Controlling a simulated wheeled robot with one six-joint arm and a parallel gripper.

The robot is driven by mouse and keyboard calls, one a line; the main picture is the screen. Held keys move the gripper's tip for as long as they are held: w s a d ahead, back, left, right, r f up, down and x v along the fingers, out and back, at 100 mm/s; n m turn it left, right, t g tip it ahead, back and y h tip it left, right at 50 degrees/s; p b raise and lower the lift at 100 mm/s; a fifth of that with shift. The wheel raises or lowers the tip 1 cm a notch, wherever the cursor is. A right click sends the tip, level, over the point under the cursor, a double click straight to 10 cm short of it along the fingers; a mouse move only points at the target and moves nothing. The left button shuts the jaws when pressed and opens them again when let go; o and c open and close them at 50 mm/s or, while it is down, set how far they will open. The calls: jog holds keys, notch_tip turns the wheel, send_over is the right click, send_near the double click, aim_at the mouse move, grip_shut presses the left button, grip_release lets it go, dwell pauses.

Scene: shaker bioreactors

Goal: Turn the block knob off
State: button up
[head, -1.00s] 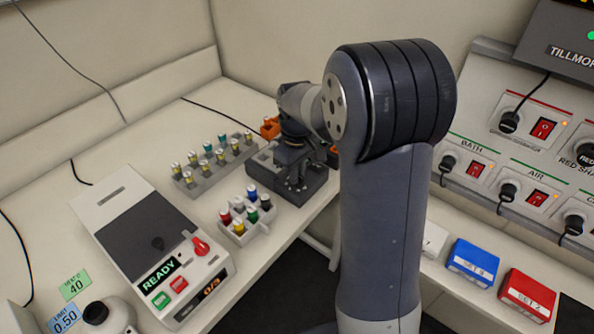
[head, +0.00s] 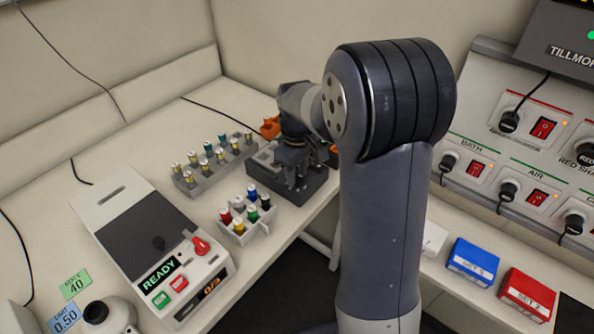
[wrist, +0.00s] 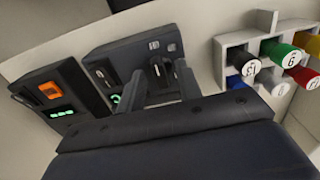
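A dark instrument (head: 262,172) stands at the table's right edge. In the wrist view it is a dark panel (wrist: 102,64) with a green display and a black knob (wrist: 160,71) bearing a pale line. Labels are unreadable, so I cannot confirm that this is the block knob. My gripper (head: 295,177) is over this instrument, pointing down. In the wrist view my gripper (wrist: 158,86) shows two grey fingers spread apart, with the knob in the gap beyond their tips. I cannot tell whether either finger touches it.
A white rack (head: 234,235) with several coloured-cap vials stands close in front of the instrument. A grey vial rack (head: 188,184) is to the left. A second dark unit (wrist: 62,98) with an orange part sits beside the panel.

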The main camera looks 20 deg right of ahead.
aim_at(297, 174)
notch_tip(297, 174, up, 11)
dwell(0.6)
jog(key=shift+f, duration=0.15)
notch_tip(297, 174, down, 11)
jog(key=shift+r, duration=0.1)
dwell(0.4)
